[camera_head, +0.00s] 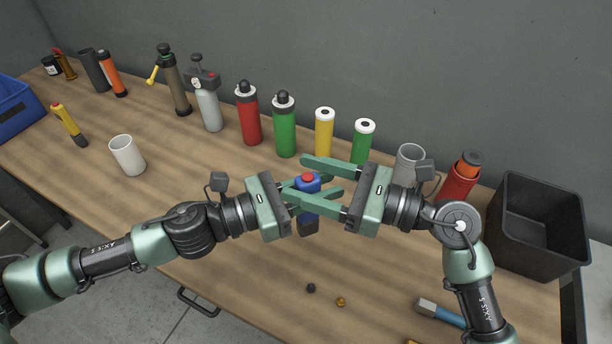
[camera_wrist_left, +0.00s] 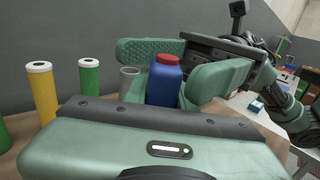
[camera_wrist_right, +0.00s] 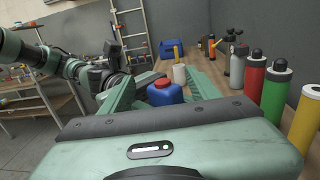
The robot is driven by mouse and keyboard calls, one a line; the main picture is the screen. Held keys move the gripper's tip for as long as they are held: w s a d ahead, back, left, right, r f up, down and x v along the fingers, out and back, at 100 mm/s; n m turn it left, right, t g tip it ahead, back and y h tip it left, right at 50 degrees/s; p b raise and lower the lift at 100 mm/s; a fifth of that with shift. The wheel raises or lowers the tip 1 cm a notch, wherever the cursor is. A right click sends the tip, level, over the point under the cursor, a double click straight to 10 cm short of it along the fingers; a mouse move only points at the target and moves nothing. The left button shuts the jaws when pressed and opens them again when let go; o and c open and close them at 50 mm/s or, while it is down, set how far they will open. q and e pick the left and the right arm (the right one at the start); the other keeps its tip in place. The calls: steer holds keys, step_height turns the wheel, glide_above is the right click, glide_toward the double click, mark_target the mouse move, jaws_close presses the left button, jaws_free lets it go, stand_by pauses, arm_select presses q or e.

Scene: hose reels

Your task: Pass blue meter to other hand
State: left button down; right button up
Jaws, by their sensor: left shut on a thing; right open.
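The blue meter (camera_head: 309,217), a blue body with a red cap, is held upright above the table between my two facing grippers. My left gripper (camera_head: 334,184) is shut on it. My right gripper (camera_head: 295,180) reaches in from the opposite side, open, its fingers spread either side of the meter and interleaved with the left fingers. The meter also shows in the left wrist view (camera_wrist_left: 164,82) and in the right wrist view (camera_wrist_right: 164,94). Fingers hide part of its middle in the head view; I cannot tell whether the right fingers touch it.
Several bottles and cylinders, including a red one (camera_head: 248,118) and a green one (camera_head: 284,128), line the wall behind. A black bin (camera_head: 540,245) stands at right. A white cup (camera_head: 127,155) stands at left. Small parts (camera_head: 340,301) and a blue-handled tool (camera_head: 442,313) lie in front.

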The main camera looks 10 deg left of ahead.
steer(key=shift+w+a, duration=0.1)
steer(key=shift+a, duration=0.15)
jaws_close()
arm_select(q)
steer(key=c, duration=1.1)
jaws_free()
steer(key=shift+a, duration=0.15)
